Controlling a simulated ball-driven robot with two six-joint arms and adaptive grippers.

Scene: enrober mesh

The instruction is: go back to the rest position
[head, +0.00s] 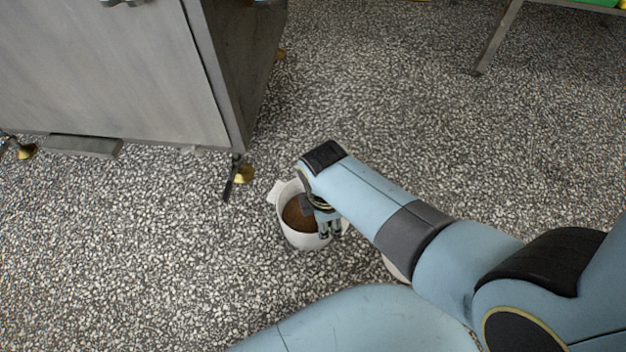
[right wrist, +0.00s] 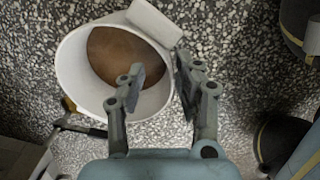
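My right gripper (head: 329,229) is at the white bucket (head: 285,232) on the floor, in the head view. In the right wrist view my right gripper (right wrist: 160,75) has its fingers apart, one over the opening of the white bucket (right wrist: 72,75) and one outside its wall. A gap shows between the fingers, and I cannot tell whether either touches the wall. Brown material (head: 298,214) lies inside the bucket; it also shows in the right wrist view (right wrist: 120,55). The bucket stands upright with a pale tab at its rim. My left gripper is not in view.
A grey metal cabinet (head: 110,75) on feet stands at the upper left, one foot (head: 243,174) close to the bucket. A metal table leg (head: 497,38) stands at the upper right. The speckled floor (head: 390,110) between them is clear.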

